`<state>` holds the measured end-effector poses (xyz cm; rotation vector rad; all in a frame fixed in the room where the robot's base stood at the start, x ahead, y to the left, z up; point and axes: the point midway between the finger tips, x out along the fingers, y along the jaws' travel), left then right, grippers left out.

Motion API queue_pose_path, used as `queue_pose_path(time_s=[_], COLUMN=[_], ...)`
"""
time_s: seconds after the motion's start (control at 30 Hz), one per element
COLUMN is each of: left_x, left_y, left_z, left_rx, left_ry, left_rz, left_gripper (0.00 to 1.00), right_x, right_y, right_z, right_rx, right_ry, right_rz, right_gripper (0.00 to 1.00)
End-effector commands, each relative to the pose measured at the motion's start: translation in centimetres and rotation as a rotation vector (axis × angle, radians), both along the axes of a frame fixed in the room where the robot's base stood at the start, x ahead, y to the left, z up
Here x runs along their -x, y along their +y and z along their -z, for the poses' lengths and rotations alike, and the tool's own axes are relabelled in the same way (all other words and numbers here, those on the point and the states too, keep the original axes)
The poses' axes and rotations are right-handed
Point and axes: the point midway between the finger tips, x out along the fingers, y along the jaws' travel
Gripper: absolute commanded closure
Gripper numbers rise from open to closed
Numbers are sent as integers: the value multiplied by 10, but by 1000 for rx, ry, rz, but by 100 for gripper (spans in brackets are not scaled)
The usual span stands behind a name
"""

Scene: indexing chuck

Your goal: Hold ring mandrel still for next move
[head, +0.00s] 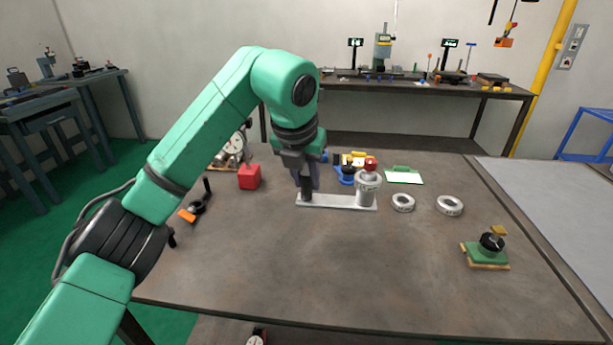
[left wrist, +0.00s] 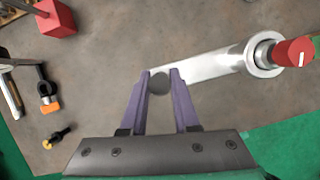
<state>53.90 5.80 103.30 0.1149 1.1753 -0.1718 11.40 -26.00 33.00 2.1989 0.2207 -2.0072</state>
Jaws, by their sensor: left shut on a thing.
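The ring mandrel (head: 338,202) is a flat, light metal bar on the bench with an upright post at its right end. A pale ring collar surrounds the post, with a red top (head: 371,164) above it. The bar also shows in the left wrist view (left wrist: 215,66), running toward the upper right. My left gripper (head: 307,190) points down at the bar's left end. In the left wrist view its purple fingers (left wrist: 159,84) are shut on a dark round knob there. The fingers partly hide the knob in the head view. My right gripper is out of view.
Two loose rings (head: 403,203) (head: 449,205) lie right of the mandrel. A red block (head: 249,177) and an orange-ended tool (head: 191,211) lie left. A green fixture (head: 486,251) stands at right. The front of the bench is clear.

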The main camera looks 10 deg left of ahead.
Motion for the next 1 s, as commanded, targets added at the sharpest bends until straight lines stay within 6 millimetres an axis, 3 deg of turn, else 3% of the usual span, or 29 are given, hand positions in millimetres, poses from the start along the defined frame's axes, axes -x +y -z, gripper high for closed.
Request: queue_pose_path(time_s=[1.0], left_x=[0], left_y=[0], left_z=[37], left_rx=[2], left_ry=[-2], left_rz=[1], left_gripper=[100], right_x=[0], right_y=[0], right_z=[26], right_rx=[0], right_ry=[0], right_rz=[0], right_gripper=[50])
